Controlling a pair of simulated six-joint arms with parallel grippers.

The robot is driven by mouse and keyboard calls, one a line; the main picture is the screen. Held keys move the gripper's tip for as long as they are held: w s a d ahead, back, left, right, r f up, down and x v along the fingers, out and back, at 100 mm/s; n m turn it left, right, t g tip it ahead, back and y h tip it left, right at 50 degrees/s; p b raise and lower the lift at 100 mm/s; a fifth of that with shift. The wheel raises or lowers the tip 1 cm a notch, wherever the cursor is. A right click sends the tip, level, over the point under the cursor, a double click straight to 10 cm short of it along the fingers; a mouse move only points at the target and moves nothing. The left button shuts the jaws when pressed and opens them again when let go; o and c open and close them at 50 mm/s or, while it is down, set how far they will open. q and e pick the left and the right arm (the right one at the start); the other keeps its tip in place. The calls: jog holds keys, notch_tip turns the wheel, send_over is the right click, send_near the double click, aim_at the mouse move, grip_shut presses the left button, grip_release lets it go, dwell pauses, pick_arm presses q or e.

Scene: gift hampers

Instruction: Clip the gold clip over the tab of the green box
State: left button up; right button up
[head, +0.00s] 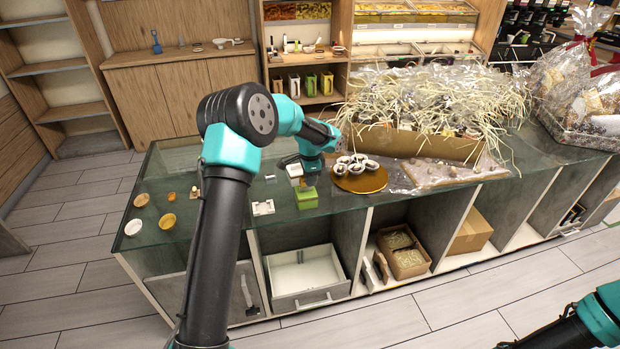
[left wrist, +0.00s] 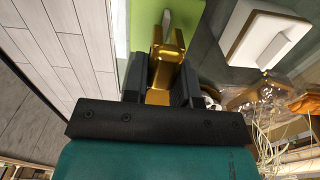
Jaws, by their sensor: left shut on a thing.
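The green box (head: 307,200) stands near the front edge of the glass counter, and its top shows in the left wrist view (left wrist: 143,22). A pale tab (left wrist: 166,20) sticks up from it. My left gripper (head: 309,177) is above the box, shut on the gold clip (left wrist: 158,70). The clip's two prongs point toward the tab in the left wrist view, with the tab lined up near the gap between them. I cannot tell whether the prongs overlap the tab. In the head view the clip is small and partly hidden by the gripper.
A white box (left wrist: 266,36) stands close beside the green box. A gold round board (head: 362,181) with dark-filled cups lies to the right. A white item (head: 263,208) lies to the left. Small bowls (head: 134,227) stand at the counter's left end. A straw-filled hamper (head: 430,146) stands further right.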

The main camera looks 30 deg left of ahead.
pick_arm(q)
jog(key=shift+f, duration=1.45)
jog(key=o, duration=1)
jog(key=shift+r, duration=0.1)
notch_tip(320, 180, up, 17)
jog(key=shift+r, duration=0.1)
dwell(0.9)
